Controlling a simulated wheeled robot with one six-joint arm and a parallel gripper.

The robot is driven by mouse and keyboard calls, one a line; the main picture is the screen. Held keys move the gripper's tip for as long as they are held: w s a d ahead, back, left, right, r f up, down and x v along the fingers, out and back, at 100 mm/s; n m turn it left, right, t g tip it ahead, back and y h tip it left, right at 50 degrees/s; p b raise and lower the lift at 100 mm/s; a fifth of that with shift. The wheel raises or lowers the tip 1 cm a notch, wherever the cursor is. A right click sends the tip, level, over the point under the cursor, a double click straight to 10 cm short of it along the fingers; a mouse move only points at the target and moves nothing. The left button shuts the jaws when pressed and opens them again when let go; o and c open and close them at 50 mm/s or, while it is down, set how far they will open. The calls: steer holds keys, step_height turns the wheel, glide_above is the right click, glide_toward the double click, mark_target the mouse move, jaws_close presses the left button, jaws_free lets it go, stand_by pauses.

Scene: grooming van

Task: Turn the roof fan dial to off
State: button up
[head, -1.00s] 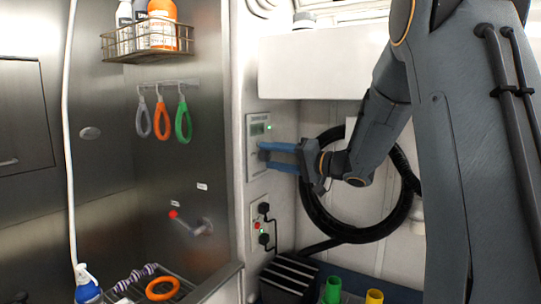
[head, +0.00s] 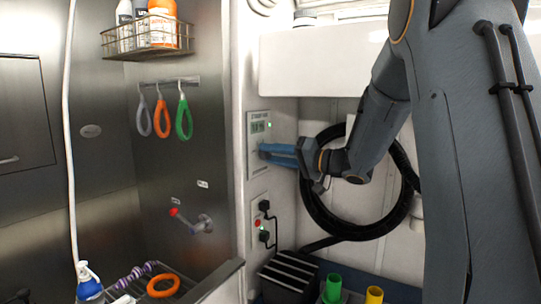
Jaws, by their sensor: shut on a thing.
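The roof fan control panel (head: 258,134) is a pale plate on the white wall post, with a small greenish display and a lit green light. My gripper (head: 268,152) has blue fingers and reaches in from the right to the lower part of this panel. Its fingertips are shut on the dial, which they hide almost wholly. I cannot read the dial's position or the panel's lettering.
Below the panel is an outlet plate (head: 260,224) with black plugs and a cord. A coiled black hose (head: 322,226) hangs behind my arm. A steel tub wall with hanging loops (head: 184,120) and a wire basket (head: 150,42) stands left.

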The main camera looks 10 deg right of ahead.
steer(key=n, duration=0.3)
steer(key=n+b, duration=0.1)
steer(key=n, duration=0.3)
steer(key=n+b, duration=0.1)
steer(key=n, duration=0.2)
steer(key=shift+n, duration=0.3)
steer(key=n+b, duration=0.2)
steer(key=n, duration=0.1)
steer(key=shift+n+b, duration=0.3)
steer(key=shift+b, duration=0.1)
steer(key=n+b, duration=0.2)
steer(key=n, duration=0.1)
steer(key=shift+f+n+b, duration=0.1)
steer(key=shift+n+b, duration=0.2)
steer(key=shift+b, duration=0.1)
steer(key=n+b, duration=0.3)
steer(key=shift+n, duration=0.4)
steer(key=n+b, duration=0.4)
steer(key=b, duration=0.1)
steer(key=shift+a+f, duration=0.1)
steer(key=shift+f, duration=0.05)
steer(key=n+b, duration=0.3)
steer(key=shift+s, duration=0.1)
steer(key=shift+n+b, duration=0.3)
steer(key=shift+b, duration=0.05)
